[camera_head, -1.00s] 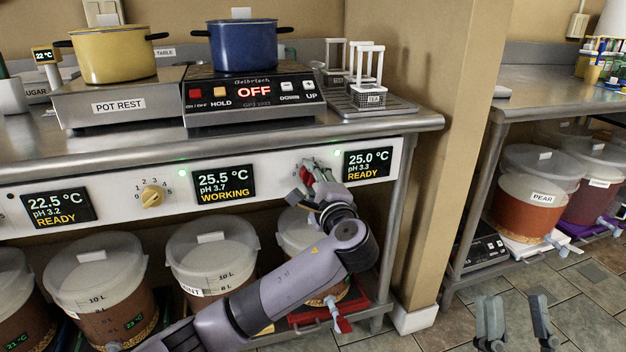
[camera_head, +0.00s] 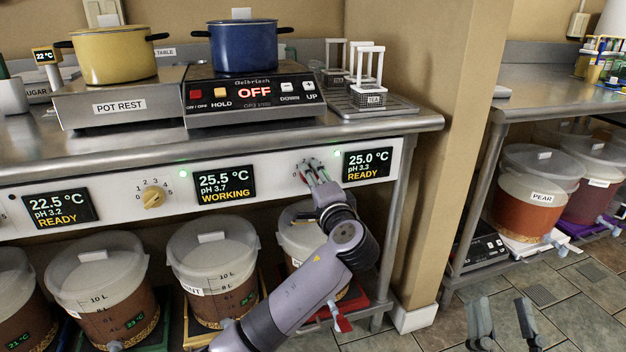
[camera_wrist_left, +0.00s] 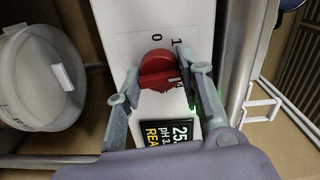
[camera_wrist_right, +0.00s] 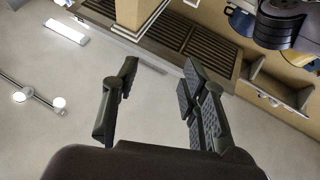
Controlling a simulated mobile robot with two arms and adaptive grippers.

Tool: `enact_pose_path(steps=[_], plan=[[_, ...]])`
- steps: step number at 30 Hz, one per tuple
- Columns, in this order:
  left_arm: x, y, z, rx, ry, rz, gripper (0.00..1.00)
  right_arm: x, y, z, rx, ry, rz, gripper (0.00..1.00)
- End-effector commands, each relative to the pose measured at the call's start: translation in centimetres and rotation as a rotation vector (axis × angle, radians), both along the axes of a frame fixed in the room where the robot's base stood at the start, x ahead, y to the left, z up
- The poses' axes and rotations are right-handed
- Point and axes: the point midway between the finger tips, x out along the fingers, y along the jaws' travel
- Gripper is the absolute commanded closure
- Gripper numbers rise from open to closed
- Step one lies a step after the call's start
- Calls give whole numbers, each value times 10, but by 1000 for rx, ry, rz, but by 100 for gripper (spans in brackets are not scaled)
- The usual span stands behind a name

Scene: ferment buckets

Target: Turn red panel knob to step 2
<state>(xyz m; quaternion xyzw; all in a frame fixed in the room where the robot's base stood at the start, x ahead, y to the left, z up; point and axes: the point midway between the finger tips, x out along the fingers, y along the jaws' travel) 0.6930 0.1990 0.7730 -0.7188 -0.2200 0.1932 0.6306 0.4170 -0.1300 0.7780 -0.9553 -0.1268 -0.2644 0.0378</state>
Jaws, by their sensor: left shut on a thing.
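The red knob (camera_wrist_left: 157,70) is on the white panel (camera_wrist_left: 135,20) under the counter, beside the black 25.0 °C, pH 3.3, READY display (camera_head: 367,163). My left gripper (camera_head: 310,171) is at this knob and mostly hides it in the head view. In the left wrist view my left gripper (camera_wrist_left: 158,64) has one finger on each side of the knob and is shut on it. The marks 0 and 1 show near the knob; the fingers cover other marks, and I cannot tell which step it points to. My right gripper (camera_head: 501,304) is open and empty at the lower right.
A yellow knob (camera_head: 153,197) sits further left on the panel, beside the 25.5 °C WORKING display (camera_head: 225,184). Lidded buckets (camera_head: 212,260) stand under the counter. A tan pillar (camera_head: 430,130) rises right of the counter. The floor near my right gripper is clear.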

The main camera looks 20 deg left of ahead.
Motion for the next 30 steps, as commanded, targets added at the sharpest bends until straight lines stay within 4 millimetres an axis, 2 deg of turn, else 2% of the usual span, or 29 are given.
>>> enact_pose_path(steps=[12, 26, 27, 30], plan=[[0, -1, -2, -141, -93, 0, 93, -6, 0, 7, 15, -51, 2, 60], [0, -1, -1, -153, -101, -1, 93, -6, 0, 9, 16, -60, 3, 60], [0, -1, -1, -153, -101, -1, 64, -6, 0, 9, 17, -61, 3, 60], [0, -1, -1, -153, -101, -1, 58, -6, 0, 10, 17, -62, 3, 60]])
